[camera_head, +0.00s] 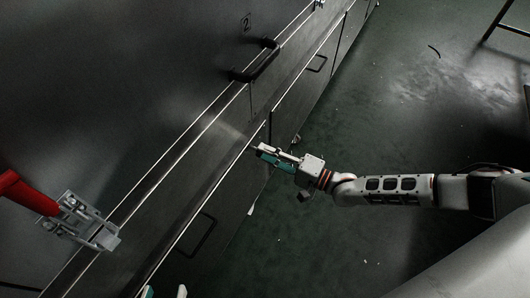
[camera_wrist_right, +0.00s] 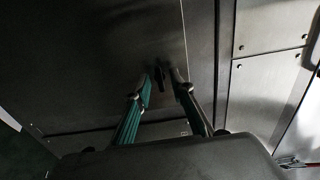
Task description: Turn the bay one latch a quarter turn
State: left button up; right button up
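My right gripper (camera_head: 262,152) reaches in from the right and points at the side of the dark cabinet, near its edge strip. In the right wrist view its two green-padded fingers (camera_wrist_right: 162,88) are apart, with nothing held. A small dark fitting (camera_wrist_right: 161,74) on the panel shows between and beyond the fingertips; it looks like a latch, but no label shows there and its angle is hard to read. I cannot tell whether the fingers touch it. Only the tips of my left gripper (camera_head: 165,292) show at the bottom edge, apart and empty.
A red lever (camera_head: 27,193) on a grey metal bracket (camera_head: 84,222) stands at the lower left. A black bar handle (camera_head: 256,62) sits below the mark "2" (camera_head: 246,22). Flat handles (camera_head: 197,236) line the lower doors. Green floor (camera_head: 345,240) is open on the right.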

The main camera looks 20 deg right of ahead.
jog(key=shift+w+a, duration=0.2)
jog(key=shift+w, duration=0.05)
grip_shut()
